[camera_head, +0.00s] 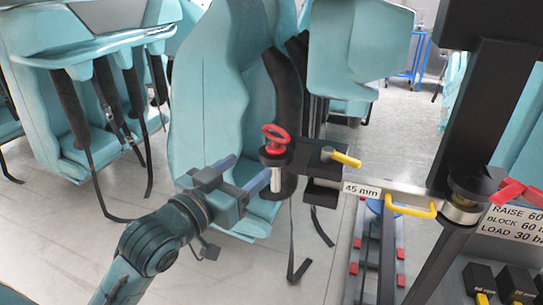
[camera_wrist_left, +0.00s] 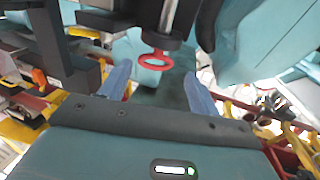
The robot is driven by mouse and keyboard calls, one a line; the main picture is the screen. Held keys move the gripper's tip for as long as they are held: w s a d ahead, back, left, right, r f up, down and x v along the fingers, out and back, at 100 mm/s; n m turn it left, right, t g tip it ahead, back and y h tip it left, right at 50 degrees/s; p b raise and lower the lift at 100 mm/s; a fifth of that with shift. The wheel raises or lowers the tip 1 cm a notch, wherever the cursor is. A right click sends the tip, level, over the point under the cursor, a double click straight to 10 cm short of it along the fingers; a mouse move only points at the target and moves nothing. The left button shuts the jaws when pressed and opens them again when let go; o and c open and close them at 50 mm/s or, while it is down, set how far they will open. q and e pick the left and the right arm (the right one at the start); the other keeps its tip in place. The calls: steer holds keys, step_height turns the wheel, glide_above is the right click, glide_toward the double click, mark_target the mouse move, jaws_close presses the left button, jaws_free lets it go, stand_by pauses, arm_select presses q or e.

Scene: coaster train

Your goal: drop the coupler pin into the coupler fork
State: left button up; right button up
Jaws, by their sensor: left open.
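The coupler pin has a red ring handle (camera_head: 276,139) and a silver shaft (camera_head: 276,180). The ring stands above the black round coupler fork (camera_head: 273,157), and the shaft shows below it, so the pin appears to pass through the fork. In the left wrist view the red ring (camera_wrist_left: 157,60) lies between the fingers, with the shaft (camera_wrist_left: 167,16) beside dark fork parts (camera_wrist_left: 108,18). My left gripper (camera_head: 248,170) is open and empty, left of the fork, fingers pointing towards it. Contact with the pin cannot be told. My right gripper is not in view.
A black block with a yellow handle (camera_head: 346,159) sits right of the fork, by a bar labelled 45 mm (camera_head: 361,190). A dark column (camera_head: 484,110) stands at the right. Teal seats (camera_head: 215,90) are behind my arm.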

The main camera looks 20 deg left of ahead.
mark_target(274, 145)
arm_select(q)
steer(key=x, duration=0.5)
steer(key=shift+w+p, duration=0.25)
steer(key=shift+p, duration=0.05)
steer(key=x, duration=0.2)
steer(key=p+x, duration=0.1)
steer(key=x, duration=0.2)
steer(key=shift+r, duration=0.2)
steer(key=shift+w+d, duration=0.15)
steer(key=shift+w, duration=0.05)
steer(key=c, duration=1.2)
steer(key=shift+c, duration=0.5)
steer(key=shift+r, duration=0.1)
